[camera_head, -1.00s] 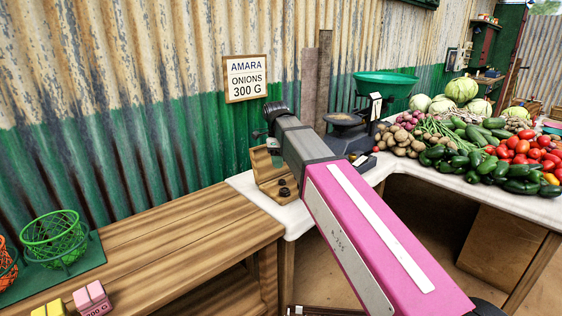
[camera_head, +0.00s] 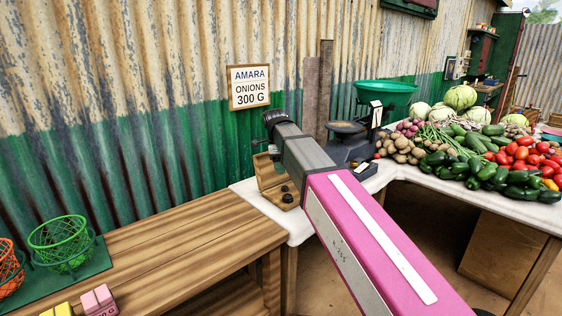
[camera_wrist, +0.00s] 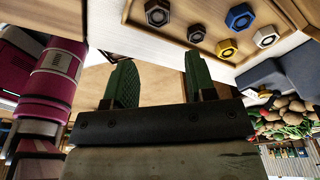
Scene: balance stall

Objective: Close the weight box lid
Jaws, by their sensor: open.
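The weight box (camera_head: 270,193) is a small wooden box at the left end of the white-topped table, with dark round weights in it. Its lid (camera_head: 264,168) stands raised at the back, partly hidden by my arm. In the wrist view, the box (camera_wrist: 190,30) fills the upper right, with several hexagonal weights in dark, silver, blue and yellow. My gripper (camera_wrist: 160,80) shows two green fingers spread apart with nothing between them. The fingertips appear just beside the box's edge; I cannot tell whether they touch it. In the head view the fingers are mostly hidden behind my wrist.
A dark scale (camera_head: 348,146) with a green pan (camera_head: 385,88) stands right of the box. Vegetables (camera_head: 490,150) cover the table farther right. A wooden bench (camera_head: 180,250) lies left, holding wire baskets (camera_head: 58,240) and a pink block (camera_head: 97,299). A corrugated wall (camera_head: 180,150) stands behind.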

